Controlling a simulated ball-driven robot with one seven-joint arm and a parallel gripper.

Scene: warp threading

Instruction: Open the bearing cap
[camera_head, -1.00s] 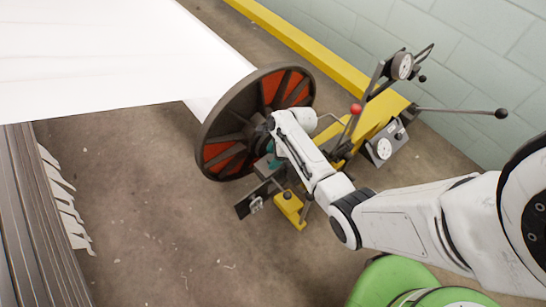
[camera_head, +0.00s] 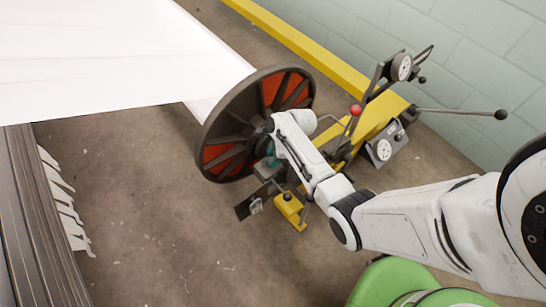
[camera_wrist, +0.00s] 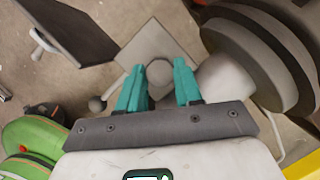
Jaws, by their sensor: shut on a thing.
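In the wrist view a grey square plate, which looks like the bearing cap (camera_wrist: 180,47), has a round knob (camera_wrist: 160,72) at its middle. The teal fingers of my gripper (camera_wrist: 158,82) stand on either side of this knob and are shut on it. The exact contact is hard to see. In the head view my gripper (camera_head: 271,150) is mostly hidden by my own white wrist, beside the hub of the large wheel. The cap is largely hidden there, with a grey plate edge (camera_head: 266,168) showing below the fingers.
The dark wheel with red-orange panels (camera_head: 225,128) carries white sheet (camera_head: 110,45) on its far side. A yellow stand (camera_head: 374,137) with gauges and a red-knobbed lever (camera_head: 355,109) stands right of my wrist. Open floor (camera_head: 150,220) lies at the lower left.

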